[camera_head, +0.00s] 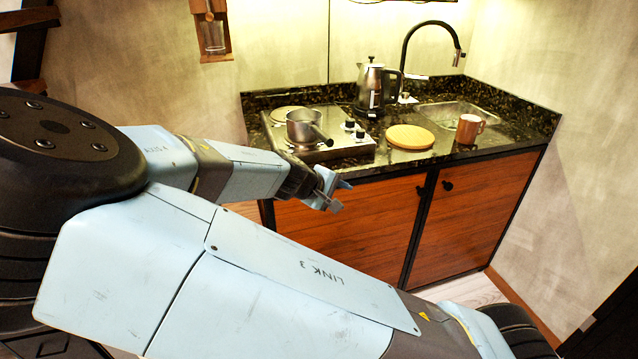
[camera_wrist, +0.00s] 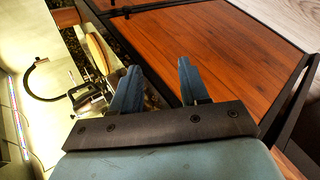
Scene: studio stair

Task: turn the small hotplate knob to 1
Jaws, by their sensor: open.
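The hotplate (camera_head: 345,157) is a steel unit on the left part of the dark counter. Two small black knobs sit on its right side, a far one (camera_head: 350,125) and a near one (camera_head: 360,133). I cannot tell which way they point. A steel pan (camera_head: 304,128) with a dark handle stands on its front burner. My gripper (camera_head: 330,196) is in front of the counter, below its top and apart from the hotplate. In the wrist view my gripper (camera_wrist: 157,82) shows two blue fingers spread apart with nothing between them.
A round wooden board (camera_head: 410,137) lies right of the hotplate. A kettle (camera_head: 377,88) stands behind. A brown mug (camera_head: 469,129) stands near the sink (camera_head: 448,112) and black tap (camera_head: 430,24). Wooden cabinet doors (camera_head: 350,231) fill the counter's front.

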